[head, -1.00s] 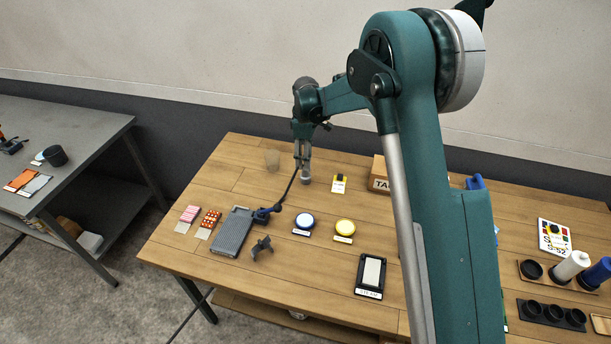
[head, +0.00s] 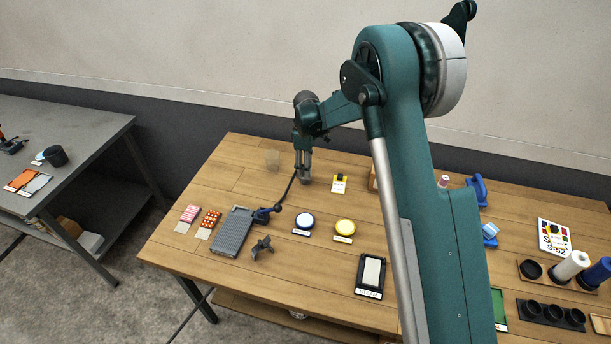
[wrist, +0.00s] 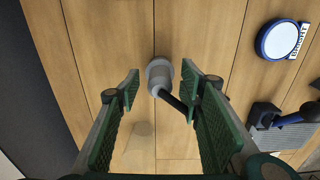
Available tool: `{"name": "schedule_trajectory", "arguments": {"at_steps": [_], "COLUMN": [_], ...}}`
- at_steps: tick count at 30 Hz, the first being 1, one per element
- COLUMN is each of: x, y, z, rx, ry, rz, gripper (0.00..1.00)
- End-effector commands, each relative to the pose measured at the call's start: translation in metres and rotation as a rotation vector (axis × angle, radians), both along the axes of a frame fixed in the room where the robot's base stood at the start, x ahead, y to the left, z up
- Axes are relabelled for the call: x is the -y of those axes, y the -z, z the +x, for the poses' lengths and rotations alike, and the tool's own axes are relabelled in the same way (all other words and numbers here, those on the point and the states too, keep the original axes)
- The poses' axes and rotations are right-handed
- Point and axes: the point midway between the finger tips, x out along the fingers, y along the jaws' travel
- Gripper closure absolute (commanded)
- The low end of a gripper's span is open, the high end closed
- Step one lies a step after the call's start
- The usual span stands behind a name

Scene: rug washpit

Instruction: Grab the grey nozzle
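The grey nozzle (wrist: 158,72) shows in the wrist view as a round grey piece with a black hose running from it under the right finger. In the head view the nozzle (head: 306,180) is a small grey end just below my fingers, at the back left of the wooden table. My gripper (wrist: 161,85) is open, with the nozzle between and slightly beyond its green-padded fingertips; a gap shows on both sides. In the head view my gripper (head: 303,168) points down, partly overlapping the nozzle. I cannot tell the exact height gap.
A translucent cup (head: 272,159) stands left of my gripper. The hose leads to a blue and black holder (head: 264,214) beside a grey ribbed plate (head: 233,232).

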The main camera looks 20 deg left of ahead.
Motion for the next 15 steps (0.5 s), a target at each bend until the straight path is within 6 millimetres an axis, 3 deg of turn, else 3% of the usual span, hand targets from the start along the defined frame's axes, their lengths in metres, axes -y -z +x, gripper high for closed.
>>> {"name": "schedule_trajectory", "arguments": {"at_steps": [3, 10, 15], "x": [0.0, 0.0, 0.0], "y": [-0.0001, -0.0001, -0.0002], "z": [0.0, 0.0, 0.0], "rx": [0.0, 0.0, 0.0], "ry": [0.0, 0.0, 0.0], "rz": [0.0, 0.0, 0.0], "gripper": [0.64, 0.94, 0.94]}}
